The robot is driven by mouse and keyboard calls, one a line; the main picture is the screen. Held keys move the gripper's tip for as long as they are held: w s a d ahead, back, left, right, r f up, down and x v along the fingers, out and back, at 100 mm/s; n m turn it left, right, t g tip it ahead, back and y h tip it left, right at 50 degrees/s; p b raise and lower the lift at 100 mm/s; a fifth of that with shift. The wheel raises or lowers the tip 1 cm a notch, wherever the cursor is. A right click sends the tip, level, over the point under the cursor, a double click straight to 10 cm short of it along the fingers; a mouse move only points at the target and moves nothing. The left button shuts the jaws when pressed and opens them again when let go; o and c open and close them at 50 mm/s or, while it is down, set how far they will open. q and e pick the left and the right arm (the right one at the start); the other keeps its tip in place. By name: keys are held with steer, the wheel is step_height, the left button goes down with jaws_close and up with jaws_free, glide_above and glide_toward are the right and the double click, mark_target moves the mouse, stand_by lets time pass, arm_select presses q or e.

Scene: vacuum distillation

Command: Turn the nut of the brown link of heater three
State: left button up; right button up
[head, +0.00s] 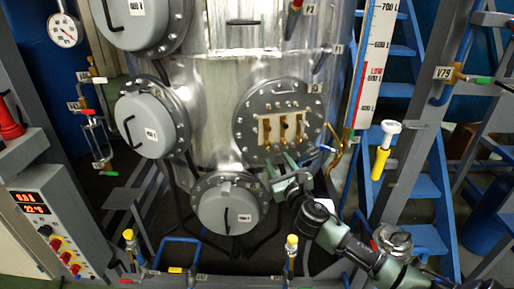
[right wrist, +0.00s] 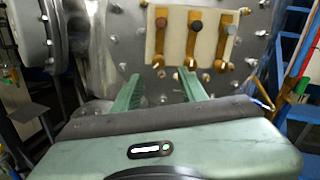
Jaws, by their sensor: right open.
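A round bolted flange (head: 245,128) on the steel vessel carries a cream terminal board (head: 272,142) with three upright brass links. In the right wrist view the board (right wrist: 176,50) shows a nut on each link: brown on the left link (right wrist: 162,22), near-black in the middle (right wrist: 196,27), grey on the right (right wrist: 227,30). No label naming the heater can be read on this flange. My right gripper (head: 279,164) is open and empty, just below the board. In its wrist view the fingers (right wrist: 158,76) point at the board's lower edge, apart from the nuts. My left gripper is out of view.
Closed grey covers (head: 150,125) and (head: 228,207) flank the open flange at left and below. A control box (head: 52,225) is at lower left.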

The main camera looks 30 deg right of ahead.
mark_target(268, 146)
steer(key=x, duration=0.8)
steer(key=shift+a+r+p, duration=0.15)
steer(key=shift+a+p, duration=0.05)
steer(key=shift+p, duration=0.15)
jaws_close()
